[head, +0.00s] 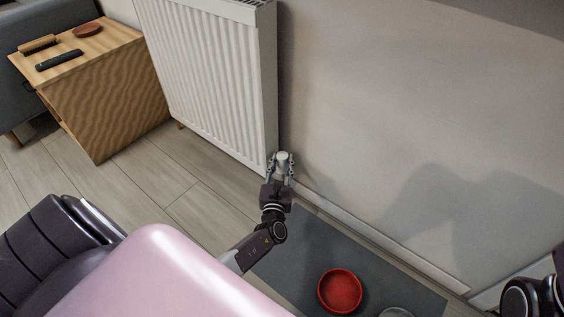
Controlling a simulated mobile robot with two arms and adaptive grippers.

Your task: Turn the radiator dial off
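The white radiator (215,75) hangs on the wall at the upper middle. Its dial (283,157) is a small pale knob by the radiator's lower right corner, near the wall. My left gripper (282,163) reaches up from below, with one finger on each side of the dial. The fingers are partly closed and appear to touch the knob, which fills the gap between them. The dial's markings are too small to read. Part of my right arm shows at the lower right corner, but its gripper is out of view.
A grey mat (315,255) lies on the floor below, with a red bowl (340,291) and a metal bowl (396,313) on it. A wooden side table (110,95) stands left of the radiator, beside a grey sofa (45,12). The wall right of the dial is bare.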

